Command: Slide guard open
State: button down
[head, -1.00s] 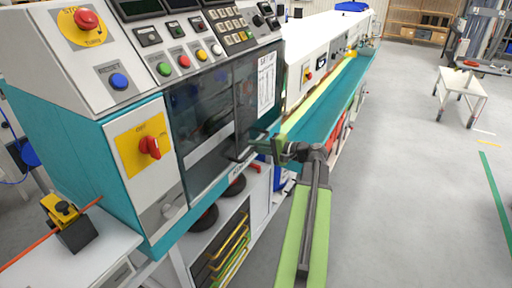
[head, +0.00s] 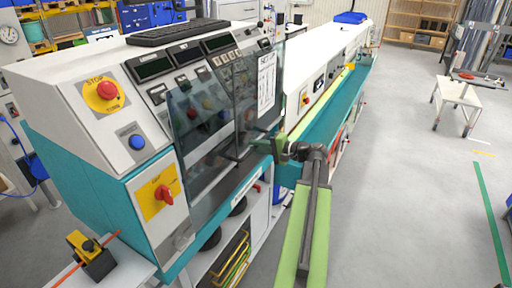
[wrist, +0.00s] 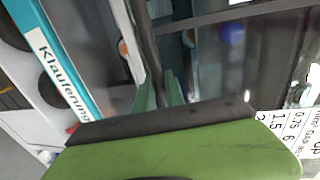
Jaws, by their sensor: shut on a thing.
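The guard (head: 205,150) is a smoky see-through panel on the front of the teal and white machine (head: 140,190). In the head view its upper part overlaps the row of coloured buttons, which show through it. A dark upright bar stands at its right part. My gripper (head: 262,143) is at the guard's right side, with my green arm reaching up from below. In the wrist view my gripper's fingers (wrist: 160,95) are shut around a dark bar (wrist: 146,45) in front of the panel. The exact contact is hidden in the head view.
A red stop button (head: 107,91), a blue reset button (head: 137,142) and a red rotary switch (head: 163,192) are left of the guard. A yellow clamp (head: 83,245) stands at lower left. Open grey floor (head: 410,190) lies right, with a white stool (head: 459,95).

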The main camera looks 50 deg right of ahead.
jog(key=p, duration=2)
send_near(245, 89)
jog(key=x, duration=0.5)
jog(key=shift+w+a+r, duration=0.1)
jog(key=shift+w+r, duration=0.05)
jog(key=shift+w, duration=0.05)
jog(key=c, duration=1.4)
grip_release()
jog(key=p+v, duration=0.3)
jog(key=v, duration=1.4)
jog(key=shift+s, duration=0.2)
